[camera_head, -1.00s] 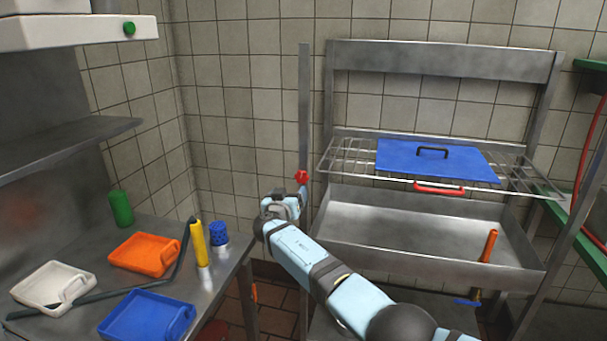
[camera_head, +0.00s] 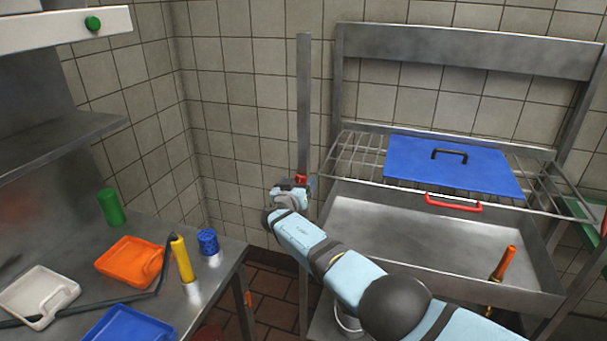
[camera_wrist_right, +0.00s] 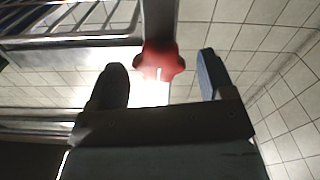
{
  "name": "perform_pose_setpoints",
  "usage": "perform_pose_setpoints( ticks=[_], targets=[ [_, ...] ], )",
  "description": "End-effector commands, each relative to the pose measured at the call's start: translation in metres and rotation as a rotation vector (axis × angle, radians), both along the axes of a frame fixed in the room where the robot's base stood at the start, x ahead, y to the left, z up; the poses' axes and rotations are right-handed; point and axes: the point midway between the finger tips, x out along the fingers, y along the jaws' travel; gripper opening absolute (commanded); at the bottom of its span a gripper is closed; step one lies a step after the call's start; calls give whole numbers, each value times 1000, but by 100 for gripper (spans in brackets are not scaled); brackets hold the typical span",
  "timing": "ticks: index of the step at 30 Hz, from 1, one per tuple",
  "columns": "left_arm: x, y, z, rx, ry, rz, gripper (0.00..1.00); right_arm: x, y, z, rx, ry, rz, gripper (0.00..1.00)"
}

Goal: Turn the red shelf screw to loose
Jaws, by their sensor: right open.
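The red shelf screw (camera_head: 301,179) sits on the upright metal post at the left of the rack, mostly hidden behind my right gripper in the head view. In the right wrist view the red screw (camera_wrist_right: 160,62) is a lobed knob on the post, straight ahead between the fingertips. My right gripper (camera_head: 303,184) is open, and its two dark fingers (camera_wrist_right: 160,80) stand either side of the knob. I cannot tell whether they touch it. My left gripper is not in view.
The wire shelf (camera_head: 362,152) holds a blue lidded piece (camera_head: 450,172) just right of my right gripper. A steel basin (camera_head: 430,245) lies below. The left counter (camera_head: 205,285) holds trays and bottles. Tiled wall is close behind the post.

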Motion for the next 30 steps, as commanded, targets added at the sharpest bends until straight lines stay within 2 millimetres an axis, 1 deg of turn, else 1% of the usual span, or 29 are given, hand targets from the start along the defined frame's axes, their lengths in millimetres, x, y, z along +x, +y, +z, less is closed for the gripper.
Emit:
perform_pose_setpoints(
  ticks=[4, 13, 14, 15, 17, 18, 20, 26, 30],
  targets=[
    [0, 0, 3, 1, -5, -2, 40, -1, 1, 0, -1, 0, 0, 75],
    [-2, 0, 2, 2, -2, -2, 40, -2, 1, 0, 0, 0, 0, 75],
    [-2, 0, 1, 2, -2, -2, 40, -2, 1, 0, 0, 0, 0, 71],
    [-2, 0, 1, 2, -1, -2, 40, -2, 1, 0, 0, 0, 0, 62],
    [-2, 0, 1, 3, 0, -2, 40, -2, 1, 0, 0, 0, 0, 48],
    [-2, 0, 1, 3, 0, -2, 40, -2, 1, 0, 0, 0, -1, 39],
    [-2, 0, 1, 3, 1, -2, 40, -2, 1, 0, 0, 0, -1, 26],
    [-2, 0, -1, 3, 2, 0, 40, -1, 1, -1, -2, 1, 0, 26],
    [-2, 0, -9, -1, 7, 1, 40, -2, 1, -4, -17, 6, 0, 26]
  ],
)
